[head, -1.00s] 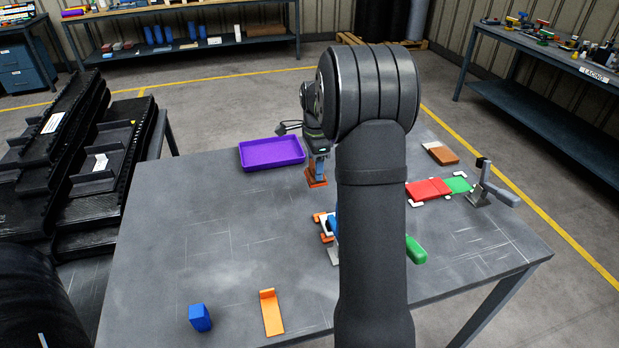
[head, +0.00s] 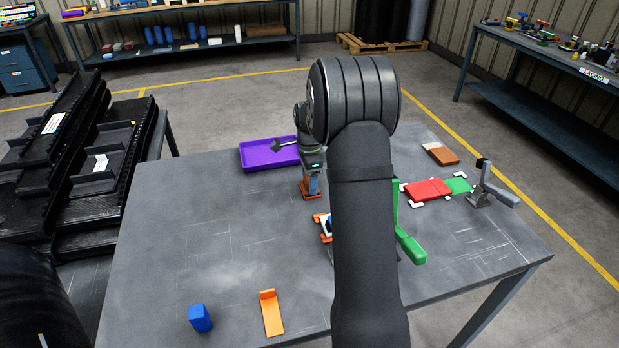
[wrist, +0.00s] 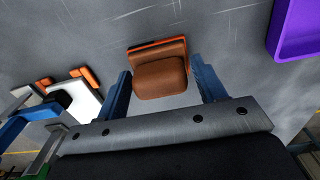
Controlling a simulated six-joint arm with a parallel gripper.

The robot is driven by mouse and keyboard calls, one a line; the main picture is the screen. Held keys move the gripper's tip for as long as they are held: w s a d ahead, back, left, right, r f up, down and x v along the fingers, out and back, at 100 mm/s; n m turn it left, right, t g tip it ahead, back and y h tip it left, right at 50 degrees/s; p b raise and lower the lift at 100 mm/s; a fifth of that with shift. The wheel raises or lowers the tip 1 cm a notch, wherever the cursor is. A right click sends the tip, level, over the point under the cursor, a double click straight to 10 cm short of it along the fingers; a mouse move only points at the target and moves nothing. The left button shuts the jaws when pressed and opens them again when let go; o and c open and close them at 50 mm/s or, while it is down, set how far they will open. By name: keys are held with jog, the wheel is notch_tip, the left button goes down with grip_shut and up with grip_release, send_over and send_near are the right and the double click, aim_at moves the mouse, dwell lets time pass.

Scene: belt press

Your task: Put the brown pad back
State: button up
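The brown pad (wrist: 160,78) lies in the middle of the wrist view, against an orange holder (wrist: 160,46) on the table. In the head view the orange-brown holder area (head: 309,194) is partly covered by my gripper (head: 311,185). In the wrist view the two blue fingers of my gripper (wrist: 161,76) stand apart, one on either side of the pad. Narrow gaps show beside it, so the gripper looks open around it. Whether either finger touches the pad is unclear.
A purple tray (head: 262,155) stands behind left. A clamp fixture with a green handle (head: 411,249) is partly hidden by my arm.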

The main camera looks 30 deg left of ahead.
jog(key=shift+o, duration=0.5)
notch_tip(320, 180, up, 12)
jog(key=shift+r, duration=0.15)
dwell(0.3)
notch_tip(320, 180, down, 12)
jog(key=shift+f, duration=0.2)
jog(key=shift+r, duration=1.95)
